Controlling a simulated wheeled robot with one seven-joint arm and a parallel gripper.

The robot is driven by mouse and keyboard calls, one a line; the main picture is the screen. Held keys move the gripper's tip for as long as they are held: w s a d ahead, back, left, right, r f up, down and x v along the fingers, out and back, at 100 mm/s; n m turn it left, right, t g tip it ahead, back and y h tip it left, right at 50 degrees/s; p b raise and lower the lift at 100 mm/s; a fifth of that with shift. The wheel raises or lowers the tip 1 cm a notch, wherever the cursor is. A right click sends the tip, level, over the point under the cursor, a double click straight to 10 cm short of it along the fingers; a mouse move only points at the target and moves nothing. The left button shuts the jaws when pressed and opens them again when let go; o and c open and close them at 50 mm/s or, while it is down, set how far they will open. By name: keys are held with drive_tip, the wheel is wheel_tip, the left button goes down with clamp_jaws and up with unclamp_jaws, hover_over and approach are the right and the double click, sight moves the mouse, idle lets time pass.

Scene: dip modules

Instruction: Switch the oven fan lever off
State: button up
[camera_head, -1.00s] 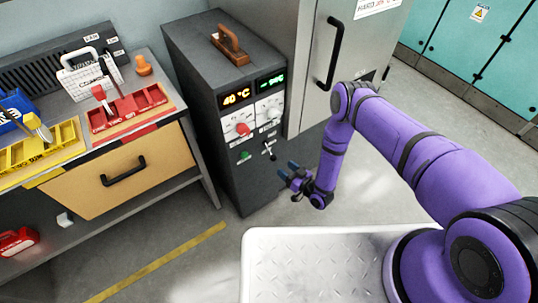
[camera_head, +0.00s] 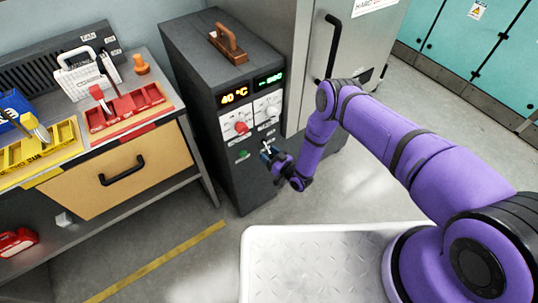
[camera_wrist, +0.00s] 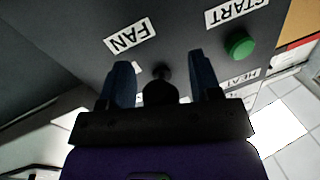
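The oven control cabinet (camera_head: 232,180) is a dark grey box with two lit displays, dials and a green button on its front. The fan lever (camera_wrist: 161,88) is a dark knob-ended lever below the FAN label (camera_wrist: 130,36) in the wrist view. My gripper (camera_head: 267,152) is at the cabinet front. In the wrist view my gripper (camera_wrist: 162,80) is open, with one blue finger on each side of the lever and a gap to each. In the head view the gripper largely hides the lever.
The green START button (camera_wrist: 240,44) is close beside the right finger in the wrist view. The red knob (camera_head: 242,127) sits above on the panel. A steel door with a black handle (camera_head: 333,47) stands right of the cabinet. A workbench drawer (camera_head: 120,172) is at left.

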sight(271, 154)
clamp_jaws()
drive_tip(key=shift+s+d+r, duration=0.1)
drive_tip(key=shift+s+d+r+g+h, duration=0.1)
drive_tip(key=shift+s+r+g+h, duration=0.05)
drive_tip(key=shift+r+g+h, duration=0.3)
drive_tip(key=shift+s+d+r+g+h, duration=0.1)
drive_tip(key=shift+r+g+h, duration=0.1)
drive_tip(key=shift+g+h, duration=0.35)
drive_tip(key=r+g+h, duration=0.1)
drive_tip(key=r+m+g+h, duration=0.1)
drive_tip(key=shift+s+d+g, duration=0.1)
drive_tip(key=shift+s+g, duration=0.15)
drive_tip(key=shift+g, duration=0.15)
wheel_tip(271, 154, up, 3)
drive_tip(key=g+h, duration=0.1)
drive_tip(key=g, duration=0.1)
drive_tip(key=g+h, duration=0.2)
drive_tip(key=shift+w+f+m, duration=0.15)
drive_tip(key=shift+f+m, duration=0.05)
drive_tip(key=shift+m, duration=0.1)
drive_tip(key=shift+g+h, duration=0.3)
drive_tip(key=shift+o, duration=0.4)
unclamp_jaws()
